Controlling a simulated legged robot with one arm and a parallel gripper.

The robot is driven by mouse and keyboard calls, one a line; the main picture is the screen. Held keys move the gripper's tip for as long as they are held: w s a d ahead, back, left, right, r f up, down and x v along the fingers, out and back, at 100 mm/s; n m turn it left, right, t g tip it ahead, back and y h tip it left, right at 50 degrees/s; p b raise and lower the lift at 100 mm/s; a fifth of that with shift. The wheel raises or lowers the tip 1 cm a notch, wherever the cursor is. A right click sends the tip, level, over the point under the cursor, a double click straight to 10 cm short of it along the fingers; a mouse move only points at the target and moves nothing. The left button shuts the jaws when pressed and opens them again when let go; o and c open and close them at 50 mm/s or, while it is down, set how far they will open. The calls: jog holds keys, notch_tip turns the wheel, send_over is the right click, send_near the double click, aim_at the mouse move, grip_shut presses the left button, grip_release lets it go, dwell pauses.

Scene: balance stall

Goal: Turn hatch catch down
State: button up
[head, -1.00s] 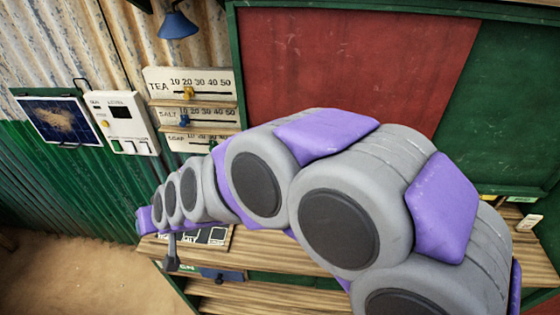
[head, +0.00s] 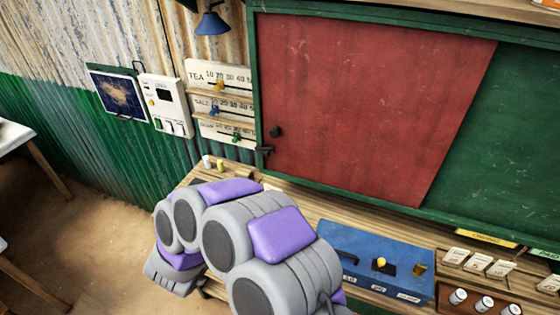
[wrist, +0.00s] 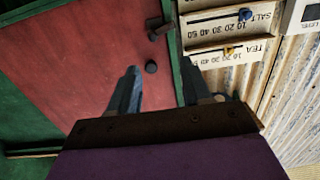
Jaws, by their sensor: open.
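The red hatch panel (head: 370,110) is closed against its green frame. A small dark catch (head: 264,150) sits at the panel's left edge by the frame, lying roughly sideways. A round dark knob (head: 275,131) is just above it. In the wrist view, which is upside down, the catch (wrist: 160,28) shows near the top and the knob (wrist: 151,67) below it. My gripper (wrist: 160,68) is open and empty, its fingers either side of the knob in the picture but apart from the panel. In the head view my arm hides the fingers.
A wooden counter (head: 330,215) runs below the hatch with a blue box (head: 375,262) on it. Slider boards marked TEA and SALT (head: 218,100) hang left of the hatch.

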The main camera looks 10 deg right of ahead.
send_near(266, 156)
jog(key=shift+h, duration=0.4)
jog(key=x, duration=0.3)
jog(key=b+x, duration=0.1)
jog(key=x, duration=0.2)
jog(key=b+x, duration=0.1)
jog(key=x, duration=0.2)
jog(key=shift+w+d+f, duration=0.2)
jog(key=shift+f, duration=0.05)
jog(key=shift+a, duration=0.5)
jog(key=shift+c, duration=0.3)
jog(key=shift+a, duration=0.35)
jog(key=c, duration=0.3)
jog(key=shift+s+d+r, duration=0.1)
jog(key=shift+d, duration=0.25)
jog(key=c, duration=0.3)
jog(key=shift+d, duration=0.15)
grip_shut()
